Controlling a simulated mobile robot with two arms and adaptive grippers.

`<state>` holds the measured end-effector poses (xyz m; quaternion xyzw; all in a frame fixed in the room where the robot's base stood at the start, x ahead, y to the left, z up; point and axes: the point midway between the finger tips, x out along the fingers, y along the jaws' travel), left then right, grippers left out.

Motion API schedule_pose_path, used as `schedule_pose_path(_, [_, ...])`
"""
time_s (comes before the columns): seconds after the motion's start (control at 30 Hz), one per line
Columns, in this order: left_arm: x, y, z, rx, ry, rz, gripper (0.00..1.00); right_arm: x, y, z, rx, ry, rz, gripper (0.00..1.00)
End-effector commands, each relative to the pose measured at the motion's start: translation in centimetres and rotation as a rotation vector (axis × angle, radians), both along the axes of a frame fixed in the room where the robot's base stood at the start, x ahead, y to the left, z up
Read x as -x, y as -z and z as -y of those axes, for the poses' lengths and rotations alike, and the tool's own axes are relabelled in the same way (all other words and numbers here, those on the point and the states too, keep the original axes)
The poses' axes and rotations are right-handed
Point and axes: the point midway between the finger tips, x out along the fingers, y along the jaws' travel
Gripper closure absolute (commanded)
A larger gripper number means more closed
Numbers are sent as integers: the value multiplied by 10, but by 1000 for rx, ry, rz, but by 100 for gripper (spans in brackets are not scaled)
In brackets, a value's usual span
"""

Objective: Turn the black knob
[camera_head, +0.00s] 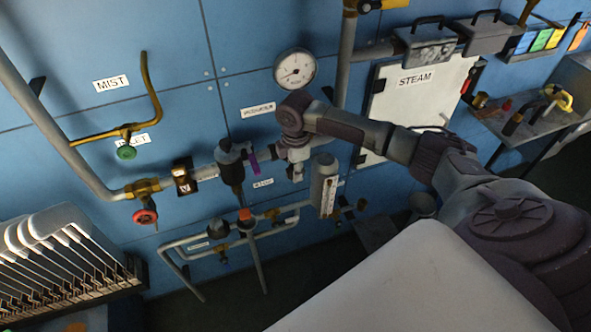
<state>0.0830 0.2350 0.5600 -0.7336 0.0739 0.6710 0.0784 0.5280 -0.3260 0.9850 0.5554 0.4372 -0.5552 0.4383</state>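A black knob (224,146) tops a dark cylindrical fitting on the pipe along the blue wall, left of the picture's centre. A purple tag (254,163) hangs just right of it. My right arm reaches in from the right, and its wrist bends down in front of the wall. My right gripper (296,173) is small and blends with the pipework, to the right of the knob. A gap shows between it and the knob. I cannot tell whether its fingers are open or shut. My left gripper is not in view.
A round gauge (295,69) sits above my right wrist. A green knob (126,152) and a red knob (146,216) are on the left pipes. An orange knob (245,215) is on a lower pipe. A rack (62,262) with white hooks stands at lower left.

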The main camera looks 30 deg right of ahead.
Motion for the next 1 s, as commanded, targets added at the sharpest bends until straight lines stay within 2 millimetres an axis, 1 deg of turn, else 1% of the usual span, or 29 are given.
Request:
schedule_pose_path(0.27, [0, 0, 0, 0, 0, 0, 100, 0, 0, 0, -7, 0, 1, 100])
schedule_pose_path(0.47, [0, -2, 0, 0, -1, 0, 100, 1, 0, 1, -67, 2, 13, 100])
schedule_pose_path(0.73, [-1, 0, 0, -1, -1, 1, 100, 1, 2, 2, -247, 5, 57, 100])
schedule_pose_path(1.0, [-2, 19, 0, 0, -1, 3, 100, 1, 5, 3, -448, 3, 106, 100])
